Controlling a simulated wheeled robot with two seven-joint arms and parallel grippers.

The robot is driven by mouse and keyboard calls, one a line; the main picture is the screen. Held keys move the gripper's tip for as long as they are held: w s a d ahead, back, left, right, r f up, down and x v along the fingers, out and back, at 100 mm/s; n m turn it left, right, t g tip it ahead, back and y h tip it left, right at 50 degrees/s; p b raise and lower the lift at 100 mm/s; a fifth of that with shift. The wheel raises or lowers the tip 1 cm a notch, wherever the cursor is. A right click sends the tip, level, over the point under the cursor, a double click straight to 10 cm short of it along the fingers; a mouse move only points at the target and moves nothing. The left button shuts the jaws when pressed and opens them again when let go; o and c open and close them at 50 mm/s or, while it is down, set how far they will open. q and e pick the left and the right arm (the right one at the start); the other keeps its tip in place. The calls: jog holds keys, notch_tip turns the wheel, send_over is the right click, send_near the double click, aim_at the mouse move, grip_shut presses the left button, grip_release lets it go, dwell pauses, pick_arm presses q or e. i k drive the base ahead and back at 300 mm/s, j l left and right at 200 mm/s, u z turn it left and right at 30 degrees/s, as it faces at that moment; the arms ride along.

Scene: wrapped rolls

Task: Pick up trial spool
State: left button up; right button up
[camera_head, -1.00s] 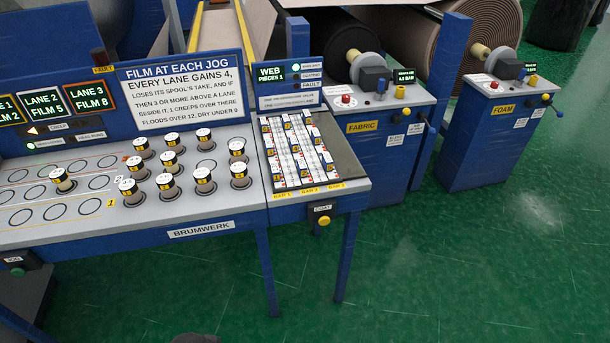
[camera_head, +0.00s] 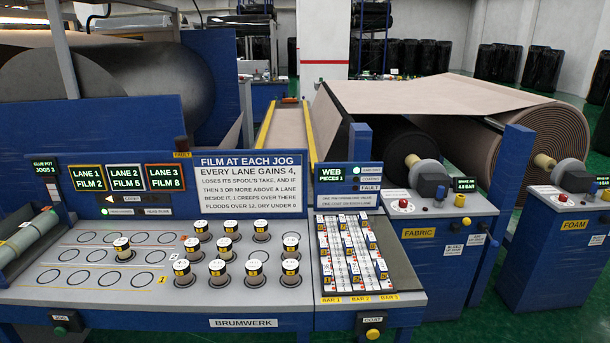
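Several small spools with white tops, black-and-yellow bands and pale bodies stand on the grey deck of the blue Brumwerk machine in the head view. One spool (camera_head: 123,249) stands alone on the left, in the lane circles. The others stand in a group to its right, among them a front-left spool (camera_head: 183,272) and a back-right spool (camera_head: 291,245). I cannot tell from their markings which is the trial spool. Neither of my grippers shows in this view.
A sign (camera_head: 248,183) and lane displays (camera_head: 126,179) rise behind the deck. A bar rack (camera_head: 353,297) sits right of the spools. The Fabric station (camera_head: 432,240) and Foam station (camera_head: 563,260) stand further right, with green floor between them.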

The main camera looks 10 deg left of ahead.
aim_at(122, 245)
jog(key=u, duration=1.4)
